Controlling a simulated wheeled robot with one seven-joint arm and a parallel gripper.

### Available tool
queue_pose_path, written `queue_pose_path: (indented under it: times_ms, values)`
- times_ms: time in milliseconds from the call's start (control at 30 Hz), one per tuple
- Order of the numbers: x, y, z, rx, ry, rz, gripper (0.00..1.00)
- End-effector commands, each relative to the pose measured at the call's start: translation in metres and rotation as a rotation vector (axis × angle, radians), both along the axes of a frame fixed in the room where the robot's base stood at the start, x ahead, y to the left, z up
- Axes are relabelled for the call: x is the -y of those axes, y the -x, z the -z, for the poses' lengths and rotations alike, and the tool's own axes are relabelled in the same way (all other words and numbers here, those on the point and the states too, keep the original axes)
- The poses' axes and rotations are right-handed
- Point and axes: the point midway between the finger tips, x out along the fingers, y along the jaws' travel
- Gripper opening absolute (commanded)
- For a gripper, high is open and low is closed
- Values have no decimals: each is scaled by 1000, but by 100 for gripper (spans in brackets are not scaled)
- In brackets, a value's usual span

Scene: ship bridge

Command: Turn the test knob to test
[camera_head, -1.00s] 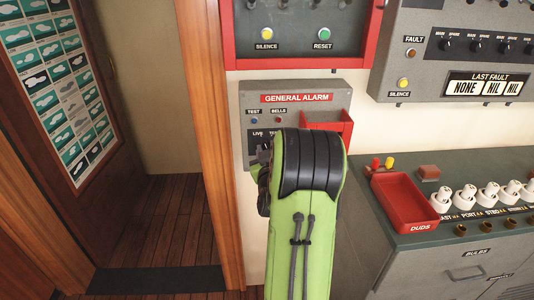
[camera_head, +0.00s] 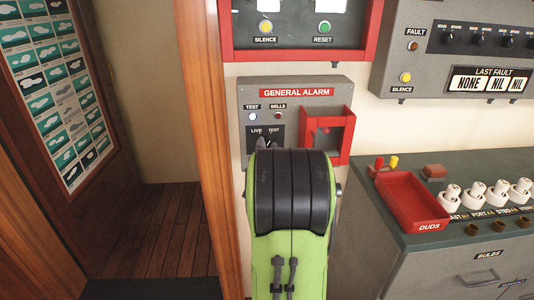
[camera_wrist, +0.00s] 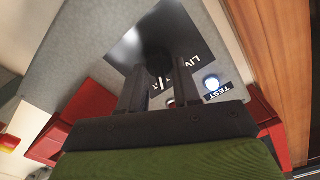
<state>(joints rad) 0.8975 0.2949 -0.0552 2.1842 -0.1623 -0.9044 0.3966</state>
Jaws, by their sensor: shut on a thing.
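The general alarm box (camera_head: 315,82) is a grey wall panel with a red label. Its black knob plate (camera_head: 277,131) reads LIVE at left and TEST at right. The dark test knob (camera_wrist: 155,55) sits between my gripper's fingers (camera_wrist: 161,66) in the wrist view, and my gripper is shut on it. The fingers partly cover the knob and its lettering, so I cannot tell its exact setting. The test lamp (camera_head: 252,116) glows bright white-blue, and it also shows lit in the wrist view (camera_wrist: 211,82).
A red open holder (camera_head: 345,135) juts from the box's right side. Right of it stands a grey cabinet (camera_head: 400,265) with a red DUDS tray (camera_head: 412,202) and several white bulb sockets. A wooden door post (camera_head: 203,150) is close on the left.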

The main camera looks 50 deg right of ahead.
Motion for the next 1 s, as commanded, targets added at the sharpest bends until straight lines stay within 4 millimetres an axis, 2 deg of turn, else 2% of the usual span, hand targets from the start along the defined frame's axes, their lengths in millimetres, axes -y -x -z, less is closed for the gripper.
queue_pose_path:
  times_ms: [300,800,833,967,1000]
  values:
    - [0,1,2,76,-70,1,2]
    - [0,1,1,87,-81,0,2]
    - [0,1,1,87,-81,0,35]
    - [0,1,1,88,-81,1,55]
    - [0,0,1,88,-81,1,56]
